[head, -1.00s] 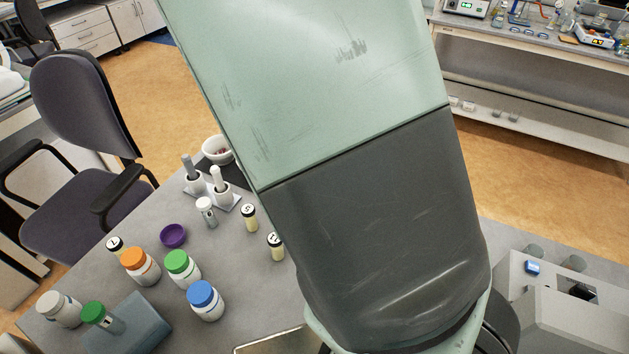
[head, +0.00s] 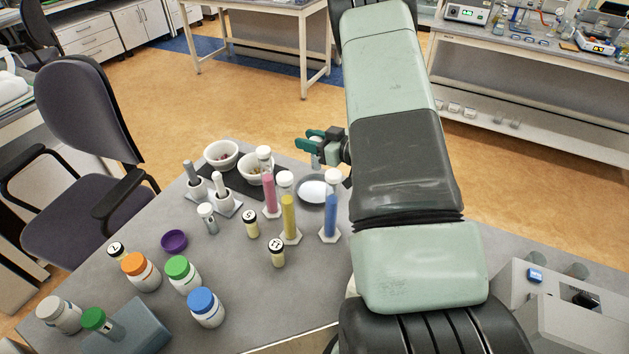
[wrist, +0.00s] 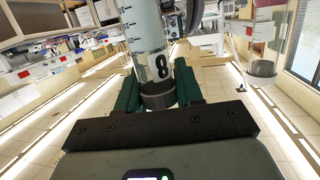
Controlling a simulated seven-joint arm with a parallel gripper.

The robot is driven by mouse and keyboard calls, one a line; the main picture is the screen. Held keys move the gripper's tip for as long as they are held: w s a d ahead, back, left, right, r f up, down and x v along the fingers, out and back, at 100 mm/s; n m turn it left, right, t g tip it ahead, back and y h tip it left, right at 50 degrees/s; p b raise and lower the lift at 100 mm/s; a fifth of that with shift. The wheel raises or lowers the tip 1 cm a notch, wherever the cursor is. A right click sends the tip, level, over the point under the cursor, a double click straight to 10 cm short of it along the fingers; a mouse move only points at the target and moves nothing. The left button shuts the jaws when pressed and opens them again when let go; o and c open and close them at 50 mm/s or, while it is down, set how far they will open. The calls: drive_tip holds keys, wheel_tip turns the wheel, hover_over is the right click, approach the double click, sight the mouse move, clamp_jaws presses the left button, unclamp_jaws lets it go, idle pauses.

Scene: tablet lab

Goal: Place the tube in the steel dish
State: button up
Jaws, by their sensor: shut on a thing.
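My gripper (head: 320,142) is shut on a clear tube (head: 317,160), held in the air above the far part of the table. The wrist view shows the tube (wrist: 148,35) between the green fingers, with a label reading 8 and a dark grey end close to the gripper's palm. The steel dish (head: 305,199) is round and shallow, with a bright inner surface. It lies on the table below the gripper in the picture, partly behind the cylinders. The tube appears above the dish and apart from it.
Cylinders with pink (head: 270,192), yellow (head: 289,215) and blue (head: 330,215) liquid stand close before the dish. Two white bowls (head: 221,153) sit on a dark mat at the left. Several capped jars and vials (head: 278,252) stand nearer. The front middle of the table is clear.

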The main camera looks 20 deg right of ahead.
sight(312, 166)
wheel_tip(312, 166, down, 9)
drive_tip(key=shift+r, duration=0.1)
idle(0.3)
drive_tip(key=shift+f, duration=0.2)
drive_tip(key=o, duration=1)
drive_tip(key=shift+s+d+r, duration=0.1)
drive_tip(key=shift+r, duration=0.1)
drive_tip(key=v, duration=0.4)
drive_tip(key=shift+s+d, duration=0.2)
drive_tip(key=shift+s, duration=0.05)
wheel_tip(312, 166, up, 7)
drive_tip(key=shift+s+r, duration=0.1)
